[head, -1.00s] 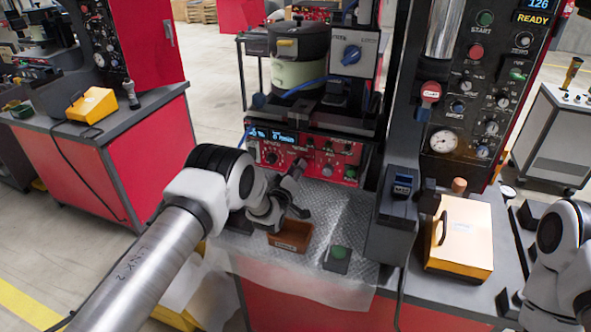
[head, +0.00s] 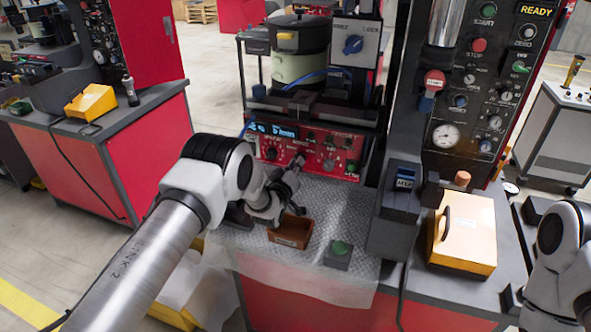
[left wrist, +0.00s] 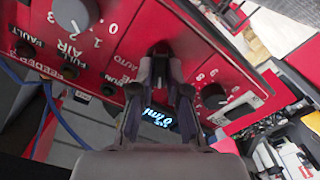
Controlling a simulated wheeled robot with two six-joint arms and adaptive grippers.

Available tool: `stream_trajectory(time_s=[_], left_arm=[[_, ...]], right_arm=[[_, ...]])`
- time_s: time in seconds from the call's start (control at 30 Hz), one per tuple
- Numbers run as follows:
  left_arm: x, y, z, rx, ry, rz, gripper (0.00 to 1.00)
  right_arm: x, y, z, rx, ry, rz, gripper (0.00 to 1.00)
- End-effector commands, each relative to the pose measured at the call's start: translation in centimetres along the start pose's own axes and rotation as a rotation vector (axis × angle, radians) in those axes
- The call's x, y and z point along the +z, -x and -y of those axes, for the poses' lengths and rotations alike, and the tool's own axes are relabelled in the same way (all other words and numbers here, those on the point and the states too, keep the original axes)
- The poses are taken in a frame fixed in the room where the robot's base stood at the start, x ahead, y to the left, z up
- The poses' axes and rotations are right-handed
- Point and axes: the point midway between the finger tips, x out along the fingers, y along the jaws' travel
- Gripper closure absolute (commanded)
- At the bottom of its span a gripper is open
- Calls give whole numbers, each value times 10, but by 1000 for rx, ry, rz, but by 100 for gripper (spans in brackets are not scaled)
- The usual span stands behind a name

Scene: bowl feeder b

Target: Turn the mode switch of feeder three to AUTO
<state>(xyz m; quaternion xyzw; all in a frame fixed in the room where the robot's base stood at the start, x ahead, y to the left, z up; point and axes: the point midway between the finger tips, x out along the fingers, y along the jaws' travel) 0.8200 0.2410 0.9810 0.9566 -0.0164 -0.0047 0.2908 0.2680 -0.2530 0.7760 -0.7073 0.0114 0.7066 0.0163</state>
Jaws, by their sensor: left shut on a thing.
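The red feeder control panel (head: 316,162) with its small blue-lit display (head: 284,131) sits below the pot-like bowl in the head view. My left gripper (head: 298,161) reaches up to the panel's front, its tips at a control there. In the left wrist view, my left gripper (left wrist: 160,72) is shut on a dark switch (left wrist: 160,48) on the red panel. Printing beside it seems to read AUTO; the fingers hide most of the switch, so its exact setting cannot be told. My right gripper does not show; only part of my right arm is at the right edge.
An orange-brown tray (head: 291,232) and a green button box (head: 339,252) stand on the metal bench below my left gripper. A blue-knobbed switch box (head: 355,40) is above. Other numbered knobs (left wrist: 213,96) flank the held switch.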

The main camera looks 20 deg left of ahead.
Motion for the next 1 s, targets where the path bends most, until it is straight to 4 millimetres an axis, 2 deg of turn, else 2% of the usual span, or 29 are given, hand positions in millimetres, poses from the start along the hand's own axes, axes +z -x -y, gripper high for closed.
stream_trajectory(time_s=[0.03,0.3,1.0], left_arm=[[4,0,2,1,-36,-1,100],[4,0,2,2,-285,-2,100],[4,0,1,1,-950,-1,100]], right_arm=[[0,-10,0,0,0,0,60],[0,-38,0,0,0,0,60],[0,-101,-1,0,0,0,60]])
